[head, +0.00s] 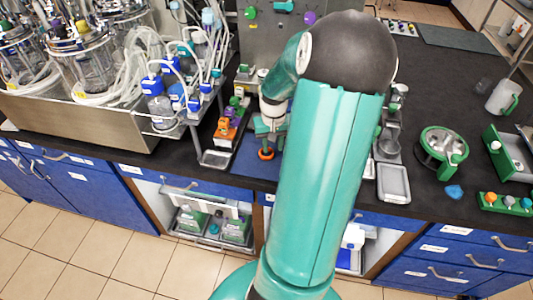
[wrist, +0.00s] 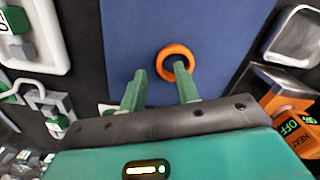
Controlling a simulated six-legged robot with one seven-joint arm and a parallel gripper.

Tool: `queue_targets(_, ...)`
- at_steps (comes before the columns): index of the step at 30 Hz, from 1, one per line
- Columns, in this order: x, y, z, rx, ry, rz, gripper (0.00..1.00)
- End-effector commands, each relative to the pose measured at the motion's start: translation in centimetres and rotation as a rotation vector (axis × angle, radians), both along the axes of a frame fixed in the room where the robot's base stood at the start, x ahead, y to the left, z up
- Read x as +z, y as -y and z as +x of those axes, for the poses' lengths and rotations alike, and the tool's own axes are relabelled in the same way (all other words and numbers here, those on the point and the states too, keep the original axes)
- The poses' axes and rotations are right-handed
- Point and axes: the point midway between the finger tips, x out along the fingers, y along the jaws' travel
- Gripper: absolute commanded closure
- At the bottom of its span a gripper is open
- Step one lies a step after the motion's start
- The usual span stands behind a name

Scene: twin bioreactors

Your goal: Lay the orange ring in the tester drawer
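The orange ring (head: 266,155) lies on a blue mat (head: 246,165) on the dark bench. It also shows in the wrist view (wrist: 163,62), near the tip of the right-hand finger, which overlaps its opening. I cannot tell whether the finger is inside the ring or above it. My gripper (wrist: 160,74) is open, its green fingers apart with nothing held between them. In the head view my gripper (head: 267,132) is just behind the ring, partly hidden by my arm. An orange unit marked OFF (wrist: 290,119) is at the right in the wrist view; no tester drawer is clearly identifiable.
A shallow metal tray (head: 215,159) is left of the mat, another tray (head: 393,183) right of it. A green round rack (head: 442,148) and a green-sided stand (head: 510,157) are further right. Bioreactor vessels (head: 80,60) with tubing fill the left. My arm hides the middle bench.

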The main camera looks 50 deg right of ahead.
Motion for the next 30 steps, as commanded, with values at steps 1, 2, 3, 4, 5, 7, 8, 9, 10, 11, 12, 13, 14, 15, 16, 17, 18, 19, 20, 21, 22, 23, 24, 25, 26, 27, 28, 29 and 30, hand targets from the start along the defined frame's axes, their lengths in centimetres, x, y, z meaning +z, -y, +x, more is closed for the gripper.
queue_targets(1,-0.71,-0.05,-0.01,0.002,-0.001,0.003,0.69)
queue_targets(2,-0.98,-0.04,0.01,0.002,0.0,0.001,0.69)
queue_targets(3,-1.25,-0.04,0.03,0.001,0.001,0.001,0.69)
queue_targets(4,-1.38,-0.03,0.04,0.001,0.001,0.001,0.69)
queue_targets(5,-1.44,-0.02,0.04,0.001,0.0,0.0,0.69)
queue_targets(7,-1.45,0.0,0.04,0.001,0.0,-0.001,0.69)
queue_targets(8,-1.44,0.0,0.04,0.001,0.0,-0.001,0.69)
queue_targets(9,-1.43,0.0,0.04,0.001,0.0,-0.001,0.69)
queue_targets(10,-1.42,0.0,0.04,0.001,0.0,-0.001,0.69)
queue_targets(11,-1.42,0.0,0.04,0.001,0.0,-0.001,0.71)
queue_targets(12,-1.42,0.0,0.04,0.001,0.0,-0.001,0.78)
queue_targets(13,-1.41,0.0,0.04,0.001,0.0,-0.001,0.84)
queue_targets(14,-1.41,0.0,0.04,0.001,0.0,-0.001,0.9)
queue_targets(15,-1.41,0.0,0.04,0.001,0.0,-0.001,0.98)
queue_targets(16,-1.41,0.0,0.04,0.001,0.0,-0.001,1.0)
queue_targets(17,-1.4,0.0,0.04,0.001,0.0,-0.001,1.0)
queue_targets(18,-1.4,0.0,0.04,0.001,0.0,-0.001,1.0)
queue_targets(19,-1.4,0.0,0.04,0.001,0.0,-0.001,1.0)
queue_targets(20,-1.4,-0.01,0.03,0.001,0.0,-0.001,1.0)
queue_targets(21,-1.4,0.0,0.04,0.001,0.0,-0.001,1.0)
queue_targets(22,-1.39,0.0,0.04,0.001,0.0,-0.001,1.0)
queue_targets(23,-1.39,0.0,0.04,0.001,0.0,-0.001,1.0)
queue_targets(24,-1.39,0.0,0.04,0.001,0.0,-0.001,1.0)
queue_targets(25,-1.39,0.0,0.04,0.001,0.0,-0.001,1.0)
queue_targets(26,-1.39,0.0,0.04,0.001,0.0,-0.001,1.0)
queue_targets(27,-1.38,0.0,0.04,0.001,0.0,-0.001,1.0)
queue_targets(28,-1.36,0.0,0.04,0.001,0.0,-0.001,1.0)
queue_targets(29,-1.32,0.0,0.04,0.001,0.0,-0.001,1.0)
queue_targets(30,-1.22,0.01,0.04,0.001,0.001,-0.002,1.0)
